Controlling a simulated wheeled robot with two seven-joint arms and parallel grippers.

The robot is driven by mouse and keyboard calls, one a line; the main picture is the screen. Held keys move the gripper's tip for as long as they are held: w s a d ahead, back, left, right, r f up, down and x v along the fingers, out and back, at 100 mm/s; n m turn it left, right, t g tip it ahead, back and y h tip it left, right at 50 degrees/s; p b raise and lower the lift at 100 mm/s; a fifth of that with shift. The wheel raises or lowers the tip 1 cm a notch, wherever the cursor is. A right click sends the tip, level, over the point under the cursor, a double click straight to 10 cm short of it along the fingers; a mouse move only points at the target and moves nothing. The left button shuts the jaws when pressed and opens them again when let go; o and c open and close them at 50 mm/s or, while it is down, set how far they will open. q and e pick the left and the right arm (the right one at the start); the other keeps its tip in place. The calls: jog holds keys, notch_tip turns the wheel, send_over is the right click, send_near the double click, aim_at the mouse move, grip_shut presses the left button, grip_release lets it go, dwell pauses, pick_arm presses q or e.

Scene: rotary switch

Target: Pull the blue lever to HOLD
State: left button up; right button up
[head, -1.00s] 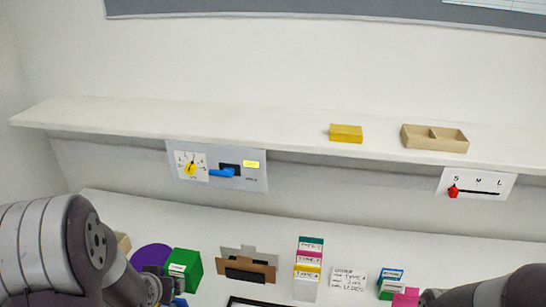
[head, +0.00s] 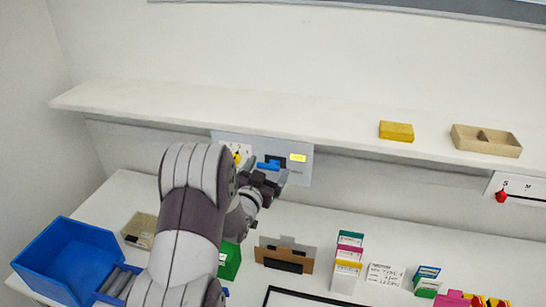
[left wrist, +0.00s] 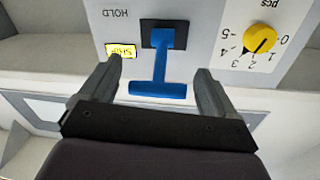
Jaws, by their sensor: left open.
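The blue lever (head: 268,165) is on a light grey switch panel (head: 304,176) below the shelf. In the left wrist view the lever (left wrist: 164,62) is a T-shaped handle coming out of a black slot. The panel's lettering is upside down there: a lit yellow SKIP label (left wrist: 121,51) and a printed HOLD mark (left wrist: 115,13), both left of the lever. My left gripper (head: 267,173) is open in front of the panel. Its fingers (left wrist: 158,78) stand on either side of the lever, with gaps between. My right gripper is out of view.
A yellow dial (left wrist: 260,39) sits beside the lever on the same panel. The shelf (head: 230,108) overhangs the panel. A blue bin (head: 65,262), a green box (head: 229,262) and card holders (head: 347,260) stand on the table below.

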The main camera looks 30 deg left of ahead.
aim_at(273, 162)
pick_arm(q)
jog(key=w, duration=0.3)
jog(key=shift+w+r+p, duration=0.1)
jog(key=shift+p, duration=0.3)
jog(key=shift+w+a, duration=0.2)
jog(key=shift+w, duration=0.1)
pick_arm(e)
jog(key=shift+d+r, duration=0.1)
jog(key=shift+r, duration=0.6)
